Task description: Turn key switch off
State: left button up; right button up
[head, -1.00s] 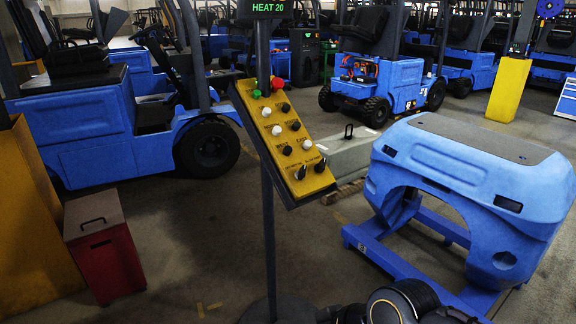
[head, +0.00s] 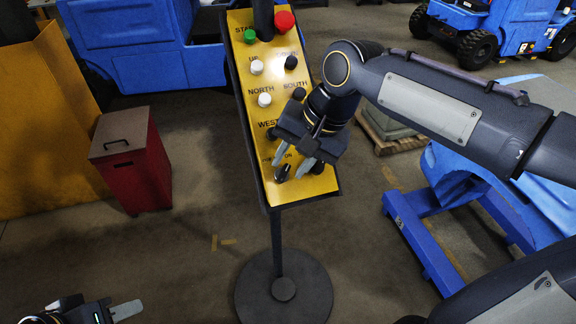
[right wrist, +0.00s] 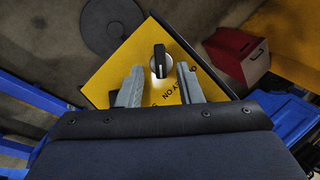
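The key switch (head: 282,173) is a black knob on a silver base at the lower end of the yellow control panel (head: 243,75). In the right wrist view the knob (right wrist: 159,55) sits between my open fingers, just beyond their tips, with part of a label ending in "ON" below it. My right gripper (head: 293,162) is open over the panel's lower end, and no contact with the knob shows; the fingers also show in the right wrist view (right wrist: 157,82). My left gripper (head: 127,310) is at the bottom left, partly cut off, away from the panel.
Green and red buttons (head: 285,21) and several push buttons line the panel above. The panel stands on a pole with a round base (head: 283,290). A red box (head: 132,165) is on the left; a blue frame (head: 425,240) stands on the right. Floor between is clear.

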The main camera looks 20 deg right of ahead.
jog(key=shift+x, duration=0.95)
jog(key=shift+a+f, duration=0.15)
jog(key=shift+f, duration=0.05)
jog(key=shift+c, duration=0.2)
